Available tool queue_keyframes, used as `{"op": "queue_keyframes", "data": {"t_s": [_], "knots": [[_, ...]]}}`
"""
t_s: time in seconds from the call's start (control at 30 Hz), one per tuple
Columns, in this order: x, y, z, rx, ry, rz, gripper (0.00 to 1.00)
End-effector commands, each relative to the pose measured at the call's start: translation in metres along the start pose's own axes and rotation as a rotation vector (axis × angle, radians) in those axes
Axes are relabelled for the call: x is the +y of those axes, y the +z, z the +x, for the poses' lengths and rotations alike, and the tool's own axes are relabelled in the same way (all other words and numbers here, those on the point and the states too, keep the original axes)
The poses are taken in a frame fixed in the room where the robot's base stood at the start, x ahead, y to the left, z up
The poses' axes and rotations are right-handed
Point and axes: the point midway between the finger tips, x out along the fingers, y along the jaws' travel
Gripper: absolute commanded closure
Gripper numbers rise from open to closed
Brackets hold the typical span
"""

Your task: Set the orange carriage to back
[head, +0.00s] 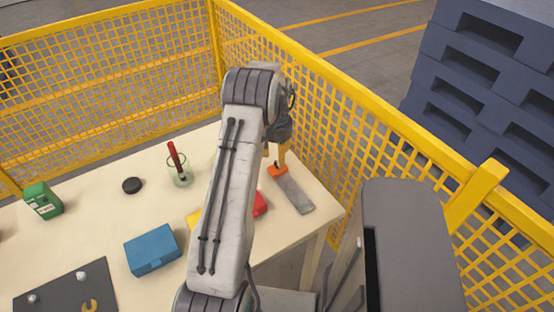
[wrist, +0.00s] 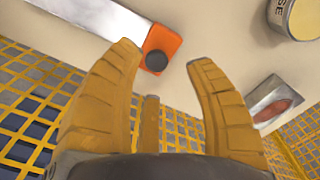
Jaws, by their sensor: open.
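The orange carriage (head: 278,171) sits at the far end of a flat grey rail (head: 295,194) near the table's right edge. In the wrist view the carriage (wrist: 167,40) is an orange block with a round black knob (wrist: 156,61) on it, and the grey rail (wrist: 85,27) runs off to the upper left. My gripper (head: 277,156) is over the carriage end of the rail. Its yellow fingers (wrist: 163,58) are open in the wrist view, with the knob between the tips and nothing gripped. I cannot tell the height gap. My arm partly hides the table.
A blue box (head: 152,250), a red block (head: 260,204) and a red-handled tool (head: 176,158) stand left of the rail. A tin (wrist: 295,14) and a metal plate (wrist: 275,103) show in the wrist view. Yellow fencing (head: 350,130) runs close beyond the table.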

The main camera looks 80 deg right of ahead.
Motion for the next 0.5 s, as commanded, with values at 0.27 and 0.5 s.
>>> {"op": "queue_keyframes", "data": {"t_s": [0.27,0.5], "knots": [[0.000,-0.001,-0.049,0.004,0.000,-0.001,0.51],[-0.001,-0.001,-0.078,0.003,0.000,-0.001,0.51]]}}
